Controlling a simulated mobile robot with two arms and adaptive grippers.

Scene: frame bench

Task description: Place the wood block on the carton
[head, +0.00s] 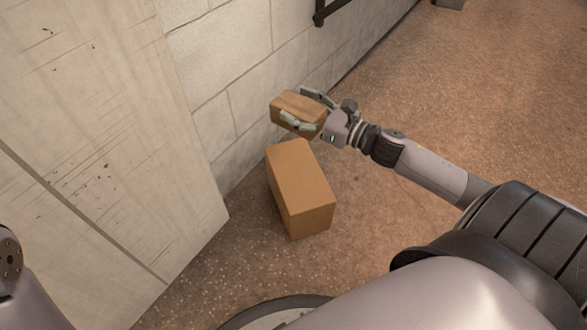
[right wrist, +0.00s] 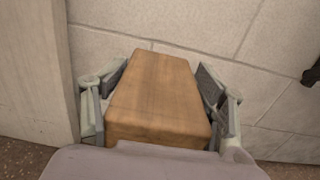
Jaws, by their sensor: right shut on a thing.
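The wood block (head: 299,104) is brown and box-shaped, held in my right gripper (head: 308,113) in the head view. The right wrist view shows the block (right wrist: 157,98) lengthwise between the two fingers of the right gripper (right wrist: 161,95). The carton (head: 299,188) is a plain brown box on the floor near the wall. In the head view the block appears just beyond and above the carton's far end; whether they touch I cannot tell. The carton does not show in the right wrist view. My left gripper is out of view; only part of my left arm shows at the lower left.
A white block wall (head: 233,80) runs behind the block and carton. A tall pale panel (head: 90,130) stands at the left. A dark rail (head: 330,10) is fixed to the wall at the top. The speckled brown floor (head: 480,90) is clear to the right.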

